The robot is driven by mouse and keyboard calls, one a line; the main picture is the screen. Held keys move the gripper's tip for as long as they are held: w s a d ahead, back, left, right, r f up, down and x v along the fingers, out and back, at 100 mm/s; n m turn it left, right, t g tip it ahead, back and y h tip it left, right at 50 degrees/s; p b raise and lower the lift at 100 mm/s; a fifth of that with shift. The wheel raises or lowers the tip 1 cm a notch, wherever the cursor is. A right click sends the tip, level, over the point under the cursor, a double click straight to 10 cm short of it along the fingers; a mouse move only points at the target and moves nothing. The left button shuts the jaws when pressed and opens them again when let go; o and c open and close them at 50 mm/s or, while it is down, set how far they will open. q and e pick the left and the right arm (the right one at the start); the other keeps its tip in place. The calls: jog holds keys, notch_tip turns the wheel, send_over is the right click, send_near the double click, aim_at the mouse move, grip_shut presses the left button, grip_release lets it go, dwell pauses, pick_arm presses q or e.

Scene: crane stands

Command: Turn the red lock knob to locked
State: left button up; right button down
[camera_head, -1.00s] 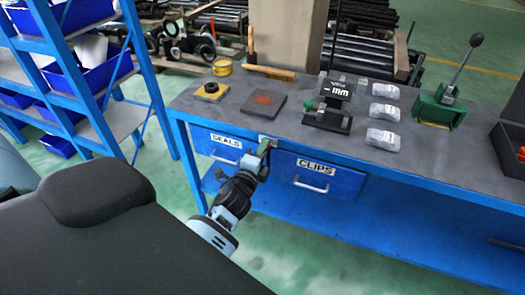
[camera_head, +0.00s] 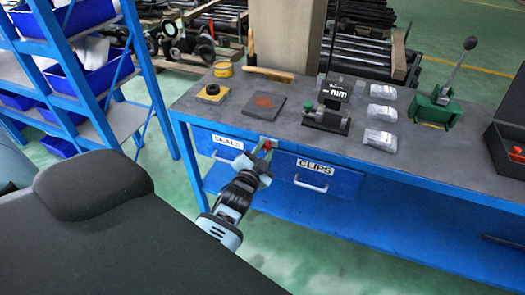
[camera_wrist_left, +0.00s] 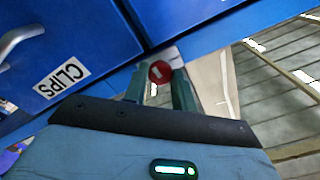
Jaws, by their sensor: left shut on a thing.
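The red lock knob (camera_wrist_left: 160,71) sits on a pale plate at the edge of the blue bench front, between the two drawers. A light bar mark shows on its face. In the head view the knob (camera_head: 267,145) is a small red spot at the gripper tip. My left gripper (camera_head: 264,150) reaches up to it from below. In the wrist view the left gripper (camera_wrist_left: 158,84) has one finger on each side of the knob and is shut on it. Part of the knob's rim is hidden by the fingers. My right gripper is not in view.
The seals drawer (camera_head: 216,147) is left of the knob and the clips drawer (camera_head: 320,178) right of it, both shut. The bench top (camera_head: 225,112) above carries a gauge (camera_head: 332,105), clear packets and a green lever press (camera_head: 440,105). A blue shelf rack (camera_head: 110,95) stands at left.

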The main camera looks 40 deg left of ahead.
pick_arm(q)
jog(key=n, duration=0.3)
jog(key=shift+r+n+p, duration=0.15)
jog(key=shift+n+p, duration=0.25)
jog(key=n, duration=0.3)
jog(key=shift+n+p, duration=0.3)
jog(key=shift+p, duration=0.05)
jog(key=n, duration=0.4)
jog(key=shift+p, duration=0.35)
jog(key=shift+n, duration=2)
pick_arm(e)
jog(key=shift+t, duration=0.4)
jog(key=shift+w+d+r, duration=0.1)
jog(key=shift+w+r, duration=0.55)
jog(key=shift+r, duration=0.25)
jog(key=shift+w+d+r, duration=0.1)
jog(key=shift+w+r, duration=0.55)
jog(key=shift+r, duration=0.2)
pick_arm(q)
jog(key=o, duration=1)
